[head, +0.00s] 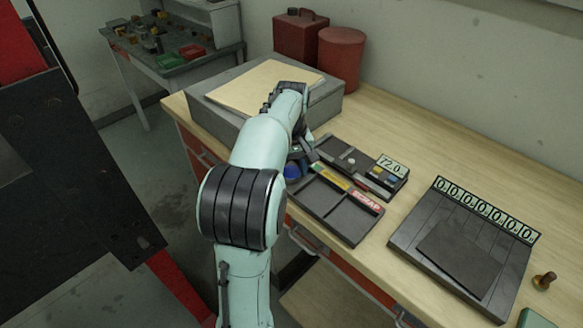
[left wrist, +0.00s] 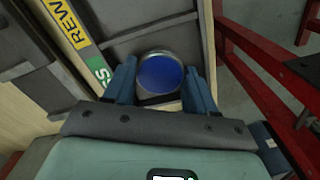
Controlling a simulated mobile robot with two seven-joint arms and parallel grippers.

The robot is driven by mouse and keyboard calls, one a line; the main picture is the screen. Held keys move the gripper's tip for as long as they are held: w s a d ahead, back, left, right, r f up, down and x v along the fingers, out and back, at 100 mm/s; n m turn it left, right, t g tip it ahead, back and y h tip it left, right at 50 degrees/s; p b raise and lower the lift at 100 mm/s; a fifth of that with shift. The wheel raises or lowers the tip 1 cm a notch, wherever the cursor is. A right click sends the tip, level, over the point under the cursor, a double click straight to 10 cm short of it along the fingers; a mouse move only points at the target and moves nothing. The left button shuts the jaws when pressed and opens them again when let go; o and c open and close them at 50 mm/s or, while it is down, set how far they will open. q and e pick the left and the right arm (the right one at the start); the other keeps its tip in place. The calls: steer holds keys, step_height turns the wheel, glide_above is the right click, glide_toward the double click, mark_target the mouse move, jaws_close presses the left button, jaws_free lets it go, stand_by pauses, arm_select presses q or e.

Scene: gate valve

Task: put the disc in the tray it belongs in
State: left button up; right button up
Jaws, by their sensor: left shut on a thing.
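The disc (left wrist: 163,74), with a blue face and a pale metallic rim, is between the fingers of my left gripper (left wrist: 163,85), which is shut on it. In the head view the disc's blue face (head: 292,171) shows partly behind my arm, by the left end of a dark divided tray (head: 330,212). The tray has a green label, a yellow label (head: 333,177) and a red SCRAP label (head: 366,201). In the left wrist view the disc is over the compartment by the green label (left wrist: 97,68). I cannot tell whether it touches the floor. My right gripper is out of view.
A device reading 72.0 (head: 392,165) stands on a dark base behind the tray. A panel with several 0.0 displays (head: 487,208) lies to the right. A grey box (head: 215,117) with a tan sheet and red containers (head: 341,58) are at the back. The bench between is clear.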

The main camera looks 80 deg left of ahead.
mark_target(291, 172)
arm_select(q)
steer(key=o, duration=1)
steer(key=shift+o, duration=0.2)
step_height(291, 172, up, 12)
steer(key=p, duration=0.3)
steer(key=shift+r, duration=0.15)
